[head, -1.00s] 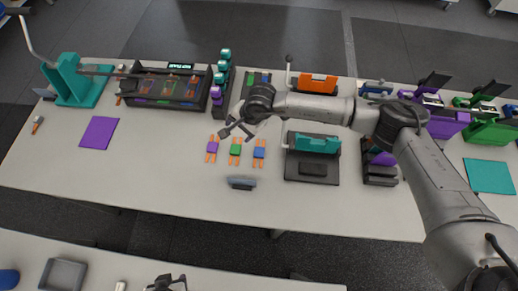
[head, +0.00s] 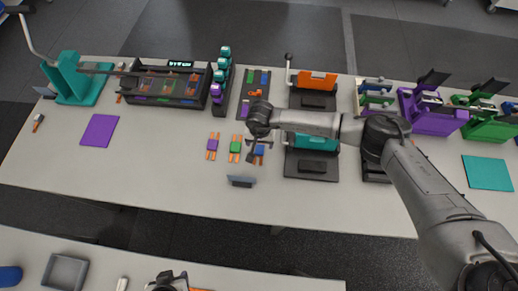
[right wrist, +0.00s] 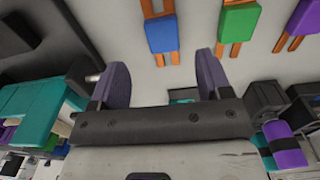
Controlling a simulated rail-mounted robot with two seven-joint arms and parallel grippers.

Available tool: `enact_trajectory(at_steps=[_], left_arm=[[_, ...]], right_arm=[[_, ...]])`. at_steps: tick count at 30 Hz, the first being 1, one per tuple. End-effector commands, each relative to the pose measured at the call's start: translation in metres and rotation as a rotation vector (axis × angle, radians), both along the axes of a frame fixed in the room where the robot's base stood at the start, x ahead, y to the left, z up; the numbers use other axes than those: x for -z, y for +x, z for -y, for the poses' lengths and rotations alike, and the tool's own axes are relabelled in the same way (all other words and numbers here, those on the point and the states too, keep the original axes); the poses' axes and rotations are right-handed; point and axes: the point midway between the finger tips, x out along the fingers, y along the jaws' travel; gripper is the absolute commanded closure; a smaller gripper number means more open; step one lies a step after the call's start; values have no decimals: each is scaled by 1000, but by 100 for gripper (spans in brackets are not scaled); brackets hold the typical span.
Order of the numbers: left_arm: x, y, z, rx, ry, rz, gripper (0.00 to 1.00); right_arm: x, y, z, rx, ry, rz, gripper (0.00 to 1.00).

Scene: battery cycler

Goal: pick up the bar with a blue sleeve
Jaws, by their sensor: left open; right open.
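The bar with a blue sleeve (head: 260,150) lies on the table at the right end of a row of three bars; my right gripper partly covers it in the head view. In the right wrist view it shows (right wrist: 162,34) just beyond the gap between the fingers, with orange ends. The green-sleeved bar (head: 235,148) and the purple-sleeved bar (head: 212,146) lie to its left. My right gripper (head: 254,153) is open and empty, above the blue-sleeved bar. My left gripper (head: 170,277) is open at the bottom edge, far from the row.
A black fixture with a teal block (head: 311,166) stands right of the row. A small dark grey angled piece (head: 241,181) sits in front of it. A rack with teal and purple cylinders (head: 219,88) stands behind. A purple mat (head: 99,130) lies left, with clear table between.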

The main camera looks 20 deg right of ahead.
Motion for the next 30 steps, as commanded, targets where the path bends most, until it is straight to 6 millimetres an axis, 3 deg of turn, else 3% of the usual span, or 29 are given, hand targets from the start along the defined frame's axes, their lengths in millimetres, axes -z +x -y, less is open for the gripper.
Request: enact_trajectory(at_steps=[7, 18, 28, 30], left_arm=[[-2, 0, -2, 5, 8, 0, 57], [-9, 0, -4, 8, 13, 1, 57], [-9, 0, -2, 5, 8, 1, 57], [-9, 0, -1, 4, 5, 2, 57]], right_arm=[[12, -1, -2, 0, 1, -2, 29], [55, -1, -4, 1, 0, -1, 29], [59, -1, -4, 0, 1, 0, 29], [59, -1, -4, 0, 1, 0, 35]])
